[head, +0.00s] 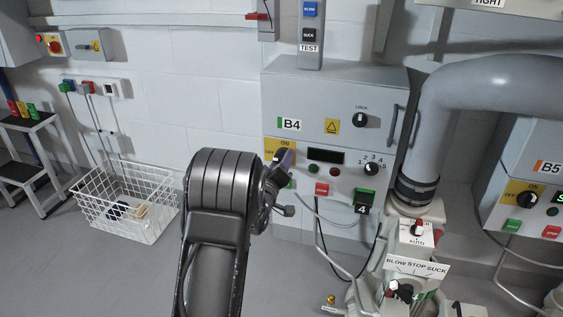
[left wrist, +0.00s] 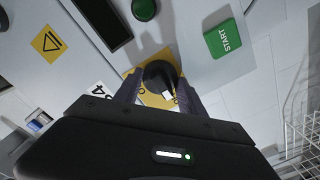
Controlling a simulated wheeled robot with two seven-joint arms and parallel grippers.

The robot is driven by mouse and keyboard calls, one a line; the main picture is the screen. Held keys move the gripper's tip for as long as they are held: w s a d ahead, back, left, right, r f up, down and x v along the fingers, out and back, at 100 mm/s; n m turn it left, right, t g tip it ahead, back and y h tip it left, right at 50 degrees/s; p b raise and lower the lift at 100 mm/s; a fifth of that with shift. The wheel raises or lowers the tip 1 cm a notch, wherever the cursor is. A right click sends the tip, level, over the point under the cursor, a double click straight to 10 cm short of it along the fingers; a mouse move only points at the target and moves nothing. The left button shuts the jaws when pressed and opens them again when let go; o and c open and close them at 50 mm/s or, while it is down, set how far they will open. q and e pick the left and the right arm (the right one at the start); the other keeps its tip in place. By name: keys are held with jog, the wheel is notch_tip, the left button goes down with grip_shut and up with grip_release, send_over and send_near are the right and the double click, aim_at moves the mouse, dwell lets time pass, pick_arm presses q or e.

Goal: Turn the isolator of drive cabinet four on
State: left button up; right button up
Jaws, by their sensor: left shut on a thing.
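Drive cabinet four (head: 290,85) is the grey box labelled B4 on the wall. Its isolator is a black rotary knob on a yellow plate marked ON and OFF, largely hidden by my gripper in the head view. In the left wrist view the isolator knob (left wrist: 160,77) sits between my two fingers. My left gripper (head: 283,158) is shut on the knob, one finger on each side. A white pointer mark shows on the knob, but I cannot tell which setting it is at. My right gripper is not in view.
The cabinet front also has a green start button (left wrist: 223,39), a red stop button (head: 321,189), a dark display (head: 326,156) and a selector dial (head: 371,168). A large grey pipe (head: 440,110) stands to the right. A wire basket (head: 125,203) is on the floor at left.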

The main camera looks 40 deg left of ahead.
pick_arm(q)
jog(key=c, duration=0.5)
jog(key=shift+o, duration=0.2)
jog(key=shift+m, duration=0.3)
jog(key=shift+m+b, duration=2.9)
jog(key=shift+m, duration=5.8)
jog(key=o, duration=1.4)
jog(key=shift+c, duration=0.2)
